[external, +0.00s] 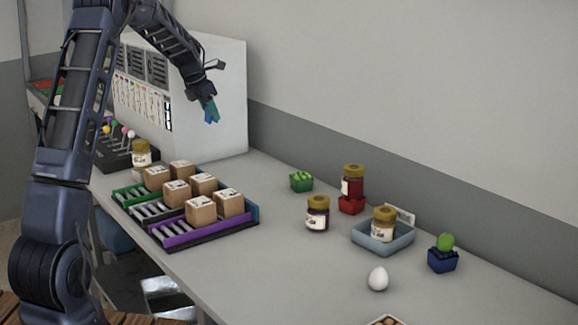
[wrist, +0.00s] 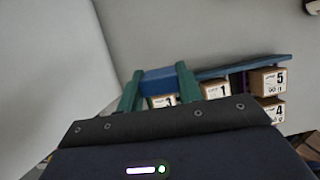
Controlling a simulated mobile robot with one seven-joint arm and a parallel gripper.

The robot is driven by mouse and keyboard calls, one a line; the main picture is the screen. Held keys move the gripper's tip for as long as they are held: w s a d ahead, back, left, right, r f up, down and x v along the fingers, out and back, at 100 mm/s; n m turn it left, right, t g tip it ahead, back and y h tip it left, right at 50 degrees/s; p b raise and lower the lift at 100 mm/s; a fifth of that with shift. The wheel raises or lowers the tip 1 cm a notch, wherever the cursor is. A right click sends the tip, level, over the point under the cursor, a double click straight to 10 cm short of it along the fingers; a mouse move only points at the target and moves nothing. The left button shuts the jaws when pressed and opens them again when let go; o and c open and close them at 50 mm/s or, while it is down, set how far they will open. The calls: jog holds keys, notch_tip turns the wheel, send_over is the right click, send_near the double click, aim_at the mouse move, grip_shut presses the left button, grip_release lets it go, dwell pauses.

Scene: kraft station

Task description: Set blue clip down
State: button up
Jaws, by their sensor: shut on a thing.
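My gripper (external: 208,103) hangs above the back of the table, in front of the white panelled cabinet, pointing down. In the wrist view its two green fingers (wrist: 158,88) are closed on the blue clip (wrist: 159,81), which spans the gap between them. In the external view the clip (external: 212,115) is a small blue patch at the fingertips, well above the table. The clip's lower part is hard to make out.
Numbered cardboard boxes (external: 203,209) sit on roller racks with green and purple sides (external: 180,236) below. Jars, a grey-blue tray (external: 368,242), small bins and a white egg (external: 378,279) stand to the right. The cabinet (external: 228,95) is close behind. Table space is free beyond the racks.

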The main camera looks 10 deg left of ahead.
jog(key=s+a+r+m+g, duration=0.3)
jog(key=s+a+m+g, duration=0.4)
jog(key=m, duration=1)
jog(key=s+d+r+m+y, duration=0.1)
jog(key=s+d+m+y, duration=0.15)
jog(key=d+m, duration=0.35)
jog(key=s+d+f+n+h, duration=0.1)
jog(key=s+d, duration=0.2)
jog(key=d, duration=1.2)
jog(key=s+d+f+n, duration=0.1)
jog(key=s+d+n, duration=0.1)
jog(key=d, duration=1.2)
jog(key=s+d+n+h, duration=0.1)
jog(key=s+d, duration=0.2)
jog(key=d, duration=1.2)
jog(key=s+d+f+n+t+h, duration=0.15)
jog(key=s+d+n, duration=0.45)
jog(key=s+d, duration=2.6)
jog(key=shift+t, duration=0.45)
jog(key=f, duration=0.6)
jog(key=w+d+f, duration=0.1)
jog(key=f, duration=0.6)
jog(key=w+d+f, duration=0.1)
jog(key=f, duration=0.6)
jog(key=shift+f, duration=0.1)
jog(key=shift+f, duration=0.1)
